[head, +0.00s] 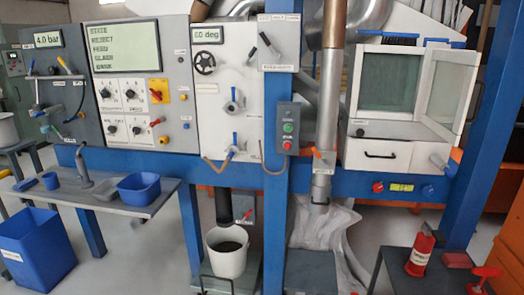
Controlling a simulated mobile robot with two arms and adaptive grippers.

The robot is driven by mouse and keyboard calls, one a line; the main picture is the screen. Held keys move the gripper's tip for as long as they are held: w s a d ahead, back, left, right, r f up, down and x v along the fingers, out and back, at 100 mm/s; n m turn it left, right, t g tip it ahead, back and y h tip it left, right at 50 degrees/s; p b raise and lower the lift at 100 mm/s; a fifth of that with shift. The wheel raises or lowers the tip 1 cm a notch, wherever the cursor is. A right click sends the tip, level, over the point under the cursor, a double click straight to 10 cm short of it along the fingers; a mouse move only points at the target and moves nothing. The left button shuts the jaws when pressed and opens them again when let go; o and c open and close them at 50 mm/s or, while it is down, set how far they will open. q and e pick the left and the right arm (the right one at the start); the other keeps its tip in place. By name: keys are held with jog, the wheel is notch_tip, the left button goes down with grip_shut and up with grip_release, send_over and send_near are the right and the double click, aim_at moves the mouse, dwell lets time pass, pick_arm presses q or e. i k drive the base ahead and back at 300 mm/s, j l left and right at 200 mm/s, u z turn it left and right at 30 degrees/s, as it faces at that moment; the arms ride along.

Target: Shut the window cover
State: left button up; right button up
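The white cabinet at the right has a glazed front window (388,82) with a pale frame and greenish glass. A second white-framed glass panel (443,92), which looks like the window cover, stands at an angle at the right side of the cabinet, swung out from the front. Blue parts run along the top of both panels. I cannot tell how the panel is latched. Neither of my grippers shows in the head view, and nothing touches the panel.
Below the window is a white drawer (382,154) with a dark handle. A blue beam (350,186) runs under the cabinet. A dark stand (400,280) with a red extinguisher (421,250) stands in front at the right. A white bucket (228,256) stands at the lower middle.

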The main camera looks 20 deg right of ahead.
aim_at(473, 60)
jog(key=k+l+z, duration=0.1)
jog(key=l, duration=0.5)
jog(key=k+l, duration=0.2)
jog(key=l, duration=0.4)
jog(key=k+l+z, duration=0.15)
jog(key=l, duration=0.45)
jog(key=l+z, duration=0.1)
jog(key=l, duration=0.5)
jog(key=k+l+z, duration=0.1)
jog(key=l, duration=0.5)
jog(key=i+l+u, duration=0.15)
jog(key=l, duration=0.15)
jog(key=i+j+u, duration=0.4)
jog(key=i+j, duration=0.1)
jog(key=i, duration=0.05)
